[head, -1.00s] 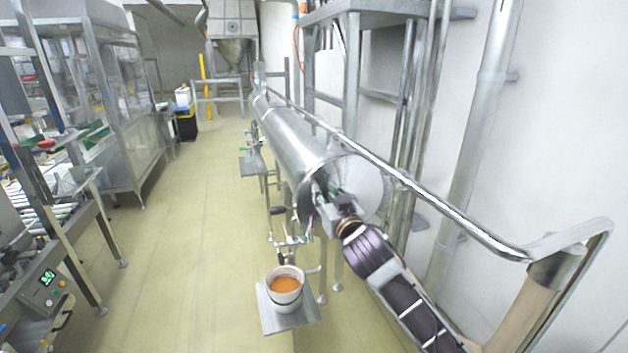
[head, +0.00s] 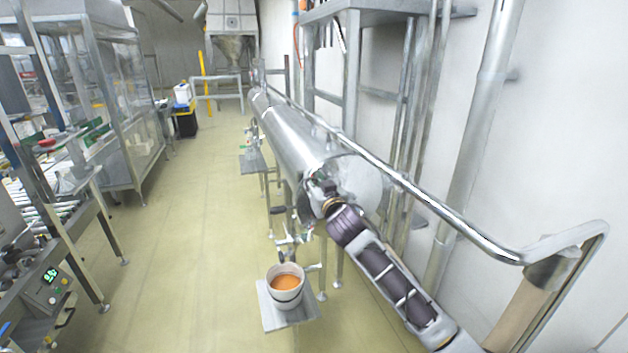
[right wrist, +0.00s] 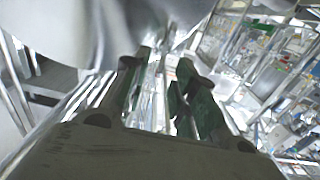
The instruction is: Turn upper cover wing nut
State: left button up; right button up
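The long metal cylinder (head: 285,125) runs away from me along the wall, with its round end cover (head: 362,182) facing my right arm. My right gripper (head: 316,186) is at the left edge of this cover, and my wrist partly hides it. In the right wrist view its two fingers (right wrist: 163,65) stand apart with a gap between them. The shiny curved metal of the cylinder (right wrist: 75,25) fills the top left, close above the fingers. I cannot make out the upper wing nut clearly in either view. My left gripper is not in view.
A thick metal rail (head: 440,205) runs along the right side, above my right arm.

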jog(key=shift+w+a, duration=0.15)
jog(key=shift+w, duration=0.45)
grip_shut()
